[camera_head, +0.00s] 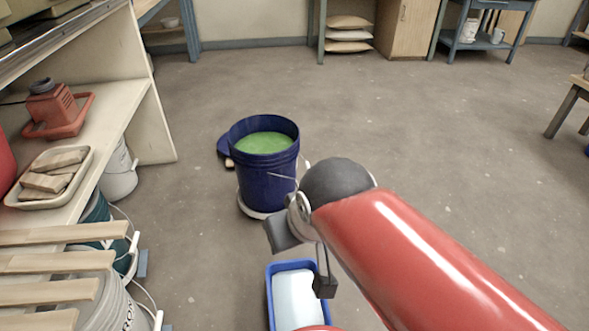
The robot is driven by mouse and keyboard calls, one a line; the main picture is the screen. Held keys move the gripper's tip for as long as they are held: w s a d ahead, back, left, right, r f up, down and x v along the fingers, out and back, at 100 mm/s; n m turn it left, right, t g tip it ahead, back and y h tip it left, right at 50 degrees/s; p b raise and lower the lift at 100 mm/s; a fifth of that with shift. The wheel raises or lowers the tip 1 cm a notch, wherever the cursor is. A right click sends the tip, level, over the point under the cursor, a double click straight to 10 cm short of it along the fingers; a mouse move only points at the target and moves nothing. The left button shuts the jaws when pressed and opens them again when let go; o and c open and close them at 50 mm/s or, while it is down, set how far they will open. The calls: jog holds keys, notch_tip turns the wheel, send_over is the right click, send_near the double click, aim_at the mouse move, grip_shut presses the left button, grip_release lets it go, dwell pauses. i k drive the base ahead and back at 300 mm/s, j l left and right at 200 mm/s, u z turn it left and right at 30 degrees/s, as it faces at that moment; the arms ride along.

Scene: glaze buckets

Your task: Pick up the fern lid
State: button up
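A dark blue bucket (266,184) filled with green glaze (264,142) stands open on the floor in the head view. A dark blue flat piece (224,147) lies on the floor behind its left side, mostly hidden by the bucket. It may be the fern lid, but I cannot read any label. My gripper (303,261) is in front of the bucket, to its lower right. Its two dark fingers are spread apart with nothing seen between them, so it looks open.
A blue tub (292,293) with a pale inside sits below my gripper. A white round base (251,210) shows under the bucket. Shelving (125,100) with trays and several buckets fills the left.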

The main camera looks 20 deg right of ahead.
aim_at(222, 145)
jog(key=k+l, duration=0.1)
jog(key=l, duration=0.45)
jog(key=l+u, duration=0.35)
jog(key=l, duration=0.85)
jog(key=l+u, duration=0.35)
jog(key=l, duration=0.85)
jog(key=i+l+u, duration=0.15)
jog(key=l, duration=0.55)
jog(key=l+u, duration=0.1)
jog(key=l, duration=0.6)
jog(key=i+l, duration=0.2)
jog(key=i, duration=0.25)
jog(key=i+l, duration=0.2)
jog(key=i, duration=0.3)
jog(key=i+l, duration=0.2)
jog(key=i, duration=0.25)
jog(key=i+l+z, duration=0.1)
jog(key=i+l, duration=0.15)
jog(key=i, duration=0.25)
jog(key=i+l, duration=0.15)
jog(key=i, duration=0.35)
jog(key=i+l, duration=0.15)
jog(key=i, duration=0.3)
